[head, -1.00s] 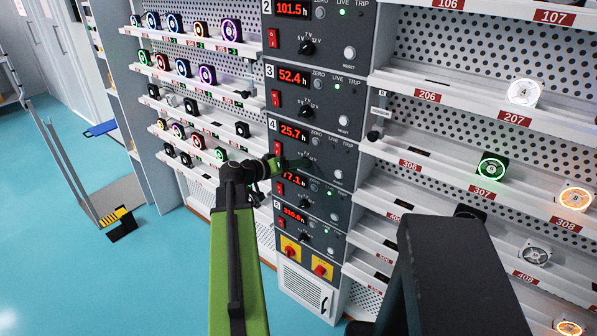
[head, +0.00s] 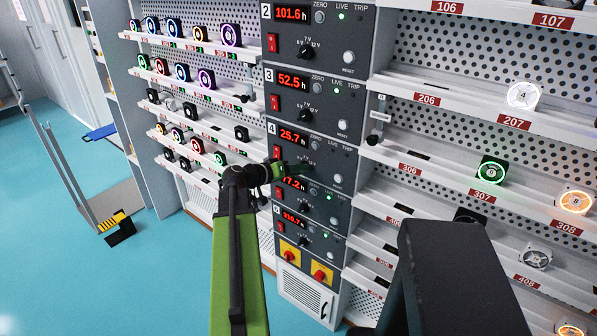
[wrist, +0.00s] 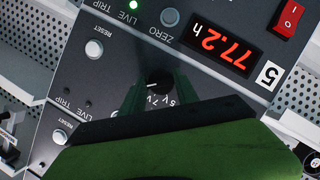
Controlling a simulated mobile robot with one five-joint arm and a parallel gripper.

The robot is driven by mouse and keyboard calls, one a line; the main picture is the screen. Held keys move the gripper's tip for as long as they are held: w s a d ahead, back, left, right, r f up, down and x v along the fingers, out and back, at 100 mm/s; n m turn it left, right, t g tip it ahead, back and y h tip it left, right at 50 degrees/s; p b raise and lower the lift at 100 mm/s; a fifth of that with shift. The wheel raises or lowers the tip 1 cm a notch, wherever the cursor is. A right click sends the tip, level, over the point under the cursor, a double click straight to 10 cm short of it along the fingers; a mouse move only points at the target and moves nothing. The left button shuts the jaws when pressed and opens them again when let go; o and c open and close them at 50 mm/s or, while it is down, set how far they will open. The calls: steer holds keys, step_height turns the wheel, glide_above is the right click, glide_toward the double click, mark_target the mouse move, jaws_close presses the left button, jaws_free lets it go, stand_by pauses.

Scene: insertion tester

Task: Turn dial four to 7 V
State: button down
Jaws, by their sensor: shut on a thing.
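Panel four (head: 340,152) has a red display reading 25.7 h. Its dial (wrist: 157,80) is a dark knob, seen upside down in the wrist view. My gripper (wrist: 155,84) has its two dark green fingers shut on this dial, one finger on each side. A "7 V" mark shows beside the dial, but I cannot tell exactly where its pointer lies. In the head view my gripper (head: 306,168) reaches the panel from the left and hides the dial.
Panel five's display (wrist: 217,45) reads 77.2 h, just below panel four. Panel four's reset button (head: 338,179) and red switch (head: 277,152) are close to my gripper. Shelves with ringed fans (head: 207,79) stand on the left, and more shelves (head: 440,104) on the right.

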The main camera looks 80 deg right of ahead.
steer(key=n+g+b, duration=0.2)
steer(key=n+b, duration=0.1)
steer(key=n, duration=0.1)
steer(key=n+g+b, duration=0.1)
steer(key=n+b, duration=0.2)
steer(key=b, duration=0.1)
steer(key=shift+w+d+f+n+g+h, duration=0.15)
steer(key=shift+n+g+h, duration=0.25)
stand_by(0.6)
steer(key=c, duration=0.9)
jaws_free()
steer(key=v, duration=1.7)
steer(key=shift+w, duration=0.15)
